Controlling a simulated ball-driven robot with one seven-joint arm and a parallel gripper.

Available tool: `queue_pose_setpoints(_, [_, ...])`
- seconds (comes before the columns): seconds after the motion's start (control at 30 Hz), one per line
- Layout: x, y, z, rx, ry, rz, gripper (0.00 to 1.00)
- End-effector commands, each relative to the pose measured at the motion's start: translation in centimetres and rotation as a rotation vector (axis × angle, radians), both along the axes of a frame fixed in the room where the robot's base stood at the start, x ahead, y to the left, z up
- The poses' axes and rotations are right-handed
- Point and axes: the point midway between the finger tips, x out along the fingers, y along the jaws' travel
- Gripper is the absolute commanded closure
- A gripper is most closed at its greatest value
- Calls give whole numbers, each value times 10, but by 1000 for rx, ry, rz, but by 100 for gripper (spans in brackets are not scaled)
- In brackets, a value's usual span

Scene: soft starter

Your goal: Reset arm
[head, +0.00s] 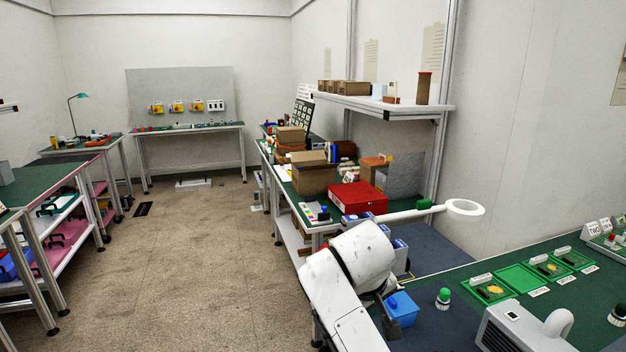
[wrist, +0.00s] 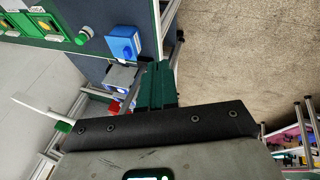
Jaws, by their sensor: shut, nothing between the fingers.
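My white arm (head: 352,270) rises from the bottom middle of the head view and bends over the near bench edge. In the head view my gripper is mostly hidden behind the arm, with only dark parts showing. The fingers point toward the bench side, near a blue box (wrist: 124,43). The same blue box (head: 402,309) shows just right of the arm in the head view; I see no contact with it.
A green-topped bench (head: 470,263) with green trays (head: 493,290) and a green-capped knob (head: 443,297) lies right. Behind are a red box (head: 357,197) and cardboard boxes (head: 313,178). The floor (head: 185,250) at left is open.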

Motion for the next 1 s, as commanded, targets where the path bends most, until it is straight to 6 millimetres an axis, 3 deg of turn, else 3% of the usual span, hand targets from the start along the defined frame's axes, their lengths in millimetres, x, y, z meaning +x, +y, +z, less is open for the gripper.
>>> queue_pose_setpoints(0.07, [0,0,0,0,0,0,100])
queue_pose_setpoints(0.37, [-22,-5,-33,48,28,-13,100])
queue_pose_setpoints(0.67, [-62,-18,-83,123,71,-50,100])
queue_pose_setpoints(0.87, [-117,-36,-133,198,117,-108,100])
queue_pose_setpoints(1.0, [-176,-59,-173,257,156,-180,100])
